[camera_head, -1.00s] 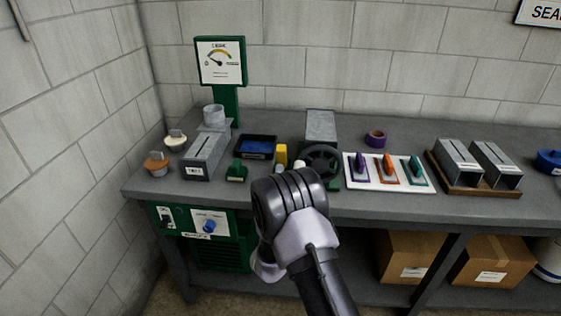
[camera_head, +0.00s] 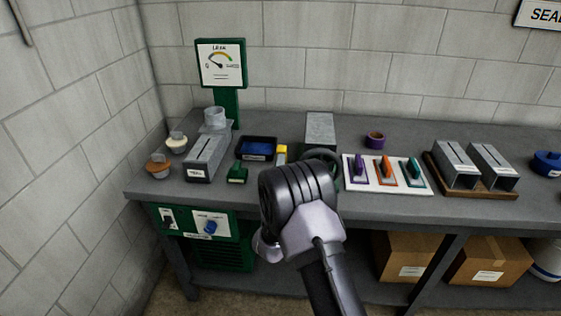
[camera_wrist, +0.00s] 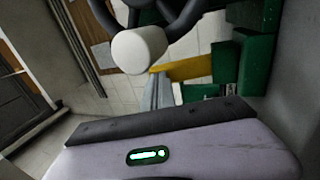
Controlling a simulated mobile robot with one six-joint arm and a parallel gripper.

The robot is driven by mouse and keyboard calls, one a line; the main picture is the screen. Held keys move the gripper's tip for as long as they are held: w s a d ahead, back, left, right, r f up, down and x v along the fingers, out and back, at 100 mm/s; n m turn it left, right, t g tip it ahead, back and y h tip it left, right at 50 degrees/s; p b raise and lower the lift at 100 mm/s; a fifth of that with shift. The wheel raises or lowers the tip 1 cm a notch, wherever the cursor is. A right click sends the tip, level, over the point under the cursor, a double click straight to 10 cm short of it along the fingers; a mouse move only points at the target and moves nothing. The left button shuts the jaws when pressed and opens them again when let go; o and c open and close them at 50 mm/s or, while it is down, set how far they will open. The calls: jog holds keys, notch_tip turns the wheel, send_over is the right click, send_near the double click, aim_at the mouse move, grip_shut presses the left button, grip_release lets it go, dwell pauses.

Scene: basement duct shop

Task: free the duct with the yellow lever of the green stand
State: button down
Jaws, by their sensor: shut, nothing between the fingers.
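The green stand (camera_wrist: 258,58) carries a yellow lever (camera_wrist: 188,70), also visible in the head view (camera_head: 281,152). A black handwheel (camera_wrist: 185,22) with a white knob (camera_wrist: 140,50) fills the upper part of the wrist view. The grey duct (camera_head: 320,130) stands upright at the stand in the head view; its lower part is hidden behind the wheel and my arm. My gripper (camera_wrist: 162,120) is shut and empty, close to the knob and lever. I cannot tell whether it touches either. In the head view my wrist hides its fingers and most of the stand.
Left on the bench are a grey duct piece (camera_head: 207,157), a blue-lined tray (camera_head: 257,148) and a green gauge post (camera_head: 228,104). Right are a white board (camera_head: 411,183) with coloured tools, purple tape (camera_head: 376,139) and two ducts on a wooden tray (camera_head: 442,183).

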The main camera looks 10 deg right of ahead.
aim_at(282, 146)
jog(key=w+r+g+p, duration=0.1)
jog(key=p, duration=0.2)
jog(key=w+d+r+g+y+p, duration=0.1)
jog(key=g+p, duration=0.1)
jog(key=p, duration=0.2)
jog(key=w+r+g+p, duration=0.1)
jog(key=w+r+p, duration=0.1)
jog(key=p, duration=0.1)
jog(key=shift+w+d+g+y, duration=0.1)
jog(key=shift+d+g+y, duration=0.1)
jog(key=shift+g+y, duration=0.15)
jog(key=shift+w+d+f+g+p, duration=0.2)
jog(key=shift+w+g+p, duration=0.45)
jog(key=shift+g+p, duration=0.1)
jog(key=shift+x, duration=1.05)
jog(key=shift+w+r, duration=0.15)
jog(key=shift+r, duration=0.15)
jog(key=shift+d+r, duration=0.1)
